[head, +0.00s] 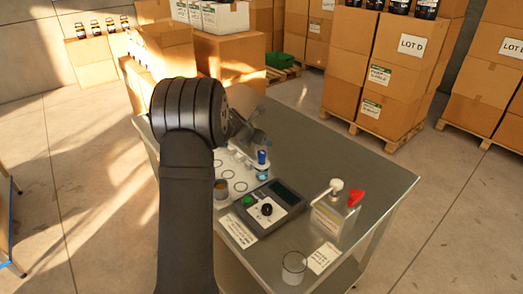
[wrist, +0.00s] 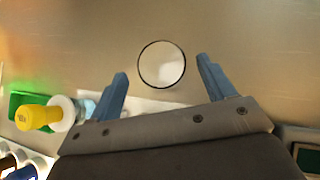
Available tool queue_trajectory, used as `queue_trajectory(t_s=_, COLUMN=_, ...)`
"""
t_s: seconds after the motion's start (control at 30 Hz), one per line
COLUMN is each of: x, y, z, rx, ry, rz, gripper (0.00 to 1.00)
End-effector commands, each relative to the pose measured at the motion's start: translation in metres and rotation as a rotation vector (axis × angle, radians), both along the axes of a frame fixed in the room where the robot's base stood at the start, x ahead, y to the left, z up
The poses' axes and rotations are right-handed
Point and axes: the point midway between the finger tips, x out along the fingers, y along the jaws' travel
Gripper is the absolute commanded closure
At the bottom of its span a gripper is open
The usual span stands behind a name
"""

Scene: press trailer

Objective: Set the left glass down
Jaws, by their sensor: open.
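In the wrist view, a clear glass (wrist: 162,64) shows from above as a dark round rim on the metal table. My gripper (wrist: 161,68) is open, its two blue fingers on either side of the rim with a gap at each side. Whether the fingertips are level with the glass cannot be told. In the head view my arm hides most of the gripper and the area around it. Another clear glass (head: 293,268) stands upright at the table's near edge.
A dark meter (head: 268,208) with a green button and a white pump dispenser with a red part (head: 355,197) stand on the table (head: 340,155). A blue-topped vessel (head: 262,165) stands behind the meter. In the wrist view, a yellow-capped item (wrist: 38,118) lies left. The table's far right is clear.

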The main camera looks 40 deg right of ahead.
Motion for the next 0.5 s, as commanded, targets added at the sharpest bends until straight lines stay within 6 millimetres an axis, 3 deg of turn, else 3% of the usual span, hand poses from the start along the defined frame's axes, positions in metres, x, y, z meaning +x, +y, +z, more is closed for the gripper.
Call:
queue_trajectory(t_s=0.2, x=0.004, y=-0.019, z=-0.02, rx=0.001, ry=-0.001, rz=0.0, gripper=0.24)
queue_trajectory(t_s=0.5, x=0.006, y=-0.023, z=-0.023, rx=0.001, ry=-0.001, rz=0.001, gripper=0.24)
